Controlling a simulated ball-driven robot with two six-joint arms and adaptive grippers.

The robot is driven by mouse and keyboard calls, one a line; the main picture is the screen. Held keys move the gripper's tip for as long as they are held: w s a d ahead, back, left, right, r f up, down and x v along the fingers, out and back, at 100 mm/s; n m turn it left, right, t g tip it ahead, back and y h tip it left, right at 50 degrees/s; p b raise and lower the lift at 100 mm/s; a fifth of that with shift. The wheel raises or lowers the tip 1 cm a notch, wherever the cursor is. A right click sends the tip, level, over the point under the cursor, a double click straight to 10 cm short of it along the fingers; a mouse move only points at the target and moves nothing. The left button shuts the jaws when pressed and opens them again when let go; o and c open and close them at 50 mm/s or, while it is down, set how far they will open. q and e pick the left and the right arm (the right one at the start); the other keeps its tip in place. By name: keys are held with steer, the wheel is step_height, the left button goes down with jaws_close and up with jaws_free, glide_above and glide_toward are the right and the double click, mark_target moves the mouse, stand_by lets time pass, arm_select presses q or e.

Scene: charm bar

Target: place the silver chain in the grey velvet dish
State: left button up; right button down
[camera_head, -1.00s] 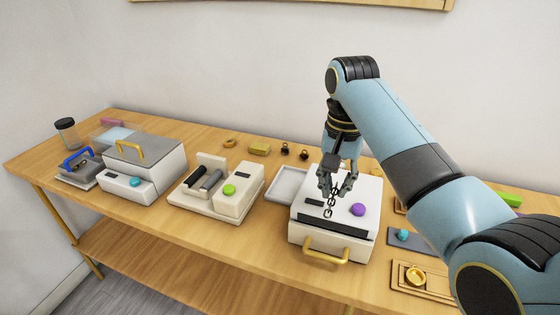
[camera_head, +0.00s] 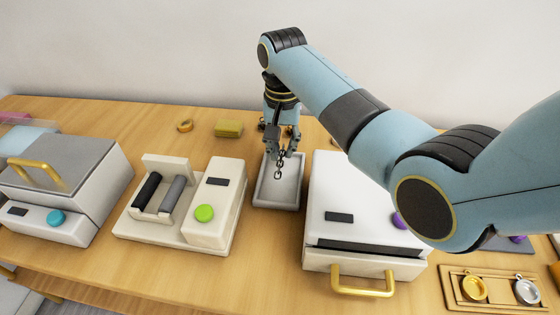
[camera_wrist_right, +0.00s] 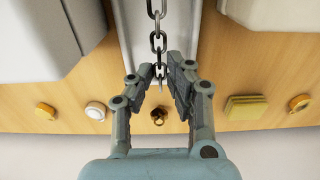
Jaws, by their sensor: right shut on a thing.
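The silver chain (camera_head: 279,167) hangs from my right gripper (camera_head: 280,152), which is shut on its upper end. The chain dangles in front of the grey dish (camera_head: 276,198), a shallow rectangular tray, and appears to be above it. In the right wrist view the chain (camera_wrist_right: 158,42) runs from between the fingertips (camera_wrist_right: 160,72) over the pale dish (camera_wrist_right: 185,28). I cannot tell whether its lower end touches the dish. My left gripper is not in view.
A white box with a gold handle (camera_head: 362,288) stands right of the dish. A cream machine with a green button (camera_head: 204,213) stands close on the left. A yellow block (camera_head: 228,129) and a gold ring (camera_head: 185,125) lie behind.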

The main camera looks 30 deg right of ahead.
mark_target(282, 151)
step_height(282, 151, down, 4)
steer(key=shift+s+r, duration=0.1)
steer(key=shift+r, duration=0.1)
steer(key=shift+f, duration=0.45)
steer(key=c, duration=1.3)
jaws_free()
steer(key=shift+f, duration=0.1)
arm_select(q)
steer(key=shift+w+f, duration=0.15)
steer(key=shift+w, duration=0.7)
arm_select(e)
steer(key=shift+o, duration=0.2)
steer(key=shift+r, duration=0.35)
step_height(282, 151, up, 12)
steer(key=shift+f, duration=0.15)
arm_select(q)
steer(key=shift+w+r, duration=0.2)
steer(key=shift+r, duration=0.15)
